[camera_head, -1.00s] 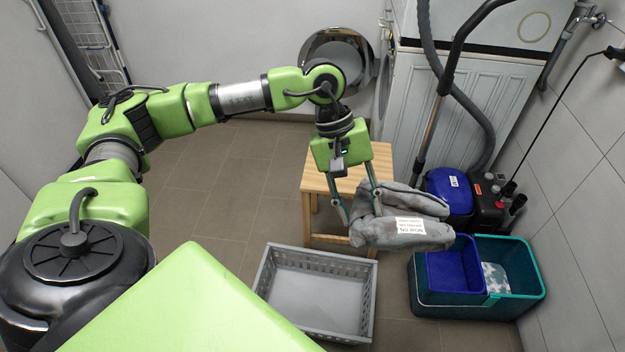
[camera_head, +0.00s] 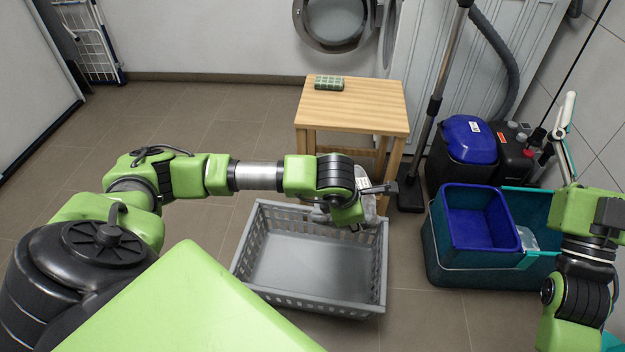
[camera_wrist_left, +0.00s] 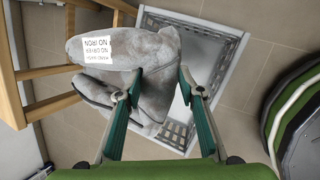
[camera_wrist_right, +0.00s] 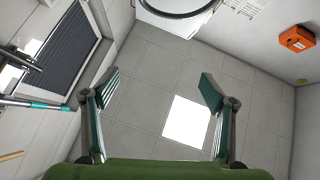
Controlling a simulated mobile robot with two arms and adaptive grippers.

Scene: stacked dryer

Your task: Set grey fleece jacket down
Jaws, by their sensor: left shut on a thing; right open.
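The grey fleece jacket (camera_wrist_left: 150,55), bundled, with a white printed label, hangs between the fingertips of my left gripper (camera_wrist_left: 163,84). In the head view my left wrist hides most of it; a grey part (camera_head: 369,206) shows at the basket's far right corner. The grey plastic basket (camera_head: 243,250) stands empty on the floor, and its rim also shows in the left wrist view (camera_wrist_left: 228,72). The jacket overlaps one basket end in view; its height above it I cannot tell. My right gripper (camera_wrist_right: 158,88) is open and empty, off to the right.
A wooden stool (camera_head: 375,108) with a small green patterned item (camera_head: 329,83) stands just behind the basket. A teal bucket (camera_head: 440,255) with a blue insert, a blue-topped vacuum (camera_head: 465,138) and its tube stand right. Floor left of the basket is clear.

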